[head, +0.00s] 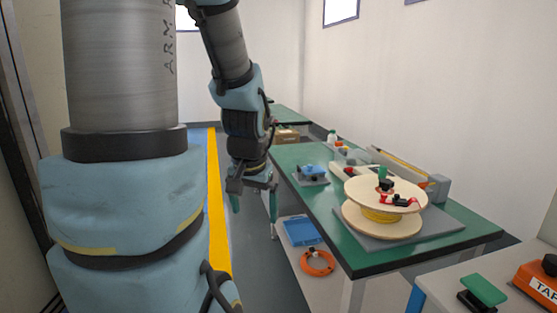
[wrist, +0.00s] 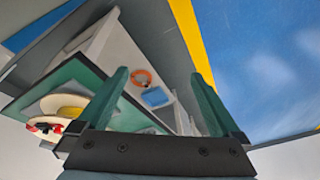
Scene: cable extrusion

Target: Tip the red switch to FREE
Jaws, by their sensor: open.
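Small red parts (head: 400,202) with black pieces sit on top of a pale wooden cable reel (head: 360,190) on the green table. I cannot tell which of them is the red switch, and no FREE marking is readable. Red also shows on the reel (wrist: 62,101) at the left of the wrist view (wrist: 42,126). My gripper (head: 254,213) hangs fingers down beside the table's left edge, well left of the reel. Its two green fingers are wide apart with nothing between them, as the wrist view also shows (wrist: 158,78).
The green table (head: 325,213) also carries a blue device (head: 312,171) and a grey-ended machine (head: 440,187). A blue tray (head: 301,231) and an orange cable coil (head: 318,263) lie on its lower shelf. Front right is a bench with a green-topped part (head: 484,290) and an orange box (head: 540,285). The aisle floor at left is clear.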

